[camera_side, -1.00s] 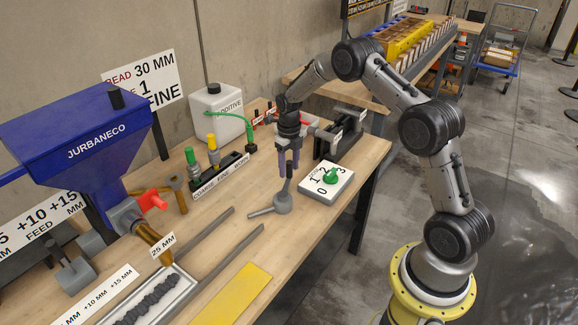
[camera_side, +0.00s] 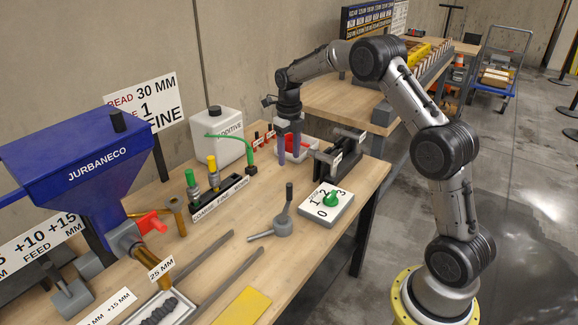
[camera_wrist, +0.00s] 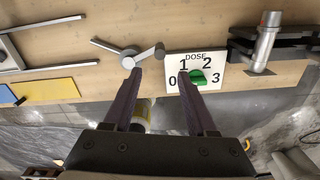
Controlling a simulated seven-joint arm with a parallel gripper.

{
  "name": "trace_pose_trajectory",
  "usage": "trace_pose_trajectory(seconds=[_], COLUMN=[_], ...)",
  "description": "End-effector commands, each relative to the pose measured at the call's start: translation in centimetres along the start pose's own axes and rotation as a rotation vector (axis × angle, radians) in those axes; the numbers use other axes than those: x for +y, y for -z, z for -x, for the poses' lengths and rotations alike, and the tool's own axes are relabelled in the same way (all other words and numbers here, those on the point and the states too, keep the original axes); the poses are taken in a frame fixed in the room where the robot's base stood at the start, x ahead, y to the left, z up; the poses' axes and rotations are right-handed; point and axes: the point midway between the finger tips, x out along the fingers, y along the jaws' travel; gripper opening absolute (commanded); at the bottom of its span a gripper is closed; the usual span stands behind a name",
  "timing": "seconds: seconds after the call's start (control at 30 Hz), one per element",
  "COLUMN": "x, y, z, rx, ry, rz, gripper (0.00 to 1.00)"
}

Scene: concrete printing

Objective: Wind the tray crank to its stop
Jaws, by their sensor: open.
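My gripper (camera_side: 289,159) is open and empty, raised above the bench and behind the crank in the side view. Its two dark purple fingers (camera_wrist: 161,74) point down, apart from the crank. The metal tray (camera_side: 143,310) holding a dark bead sits at the lower left, near the nozzle, and is partly cut off by the frame. Two grey rails (camera_side: 215,278) run between tray and crank.
A white dose dial plate (camera_side: 326,206) with a green knob lies right of the crank. Valves (camera_side: 212,180) and a blue hopper (camera_side: 75,155) are left; a yellow plate (camera_side: 241,308) lies in front.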

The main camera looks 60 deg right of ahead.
Motion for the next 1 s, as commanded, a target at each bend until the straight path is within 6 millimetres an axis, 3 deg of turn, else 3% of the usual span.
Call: trace_pose_trajectory(seconds=[0.4, 0.57, 0.7, 0.83, 1.0], x=[0.0, 0.0, -0.8, -1.8, -1.2], y=[0.0, 0.1, 0.6, 0.5, -0.8], z=[0.8, 0.8, 1.2, 1.7, 1.4], rx=[-0.001, 0.004, 0.038, 0.111, 0.269], ry=[0.0, 0.0, 0.028, 0.084, 0.145], rz=[0.0, 0.057, 0.293, 0.641, 1.151], gripper=[0.55, 0.26, 0.01, 0.0, 0.0])
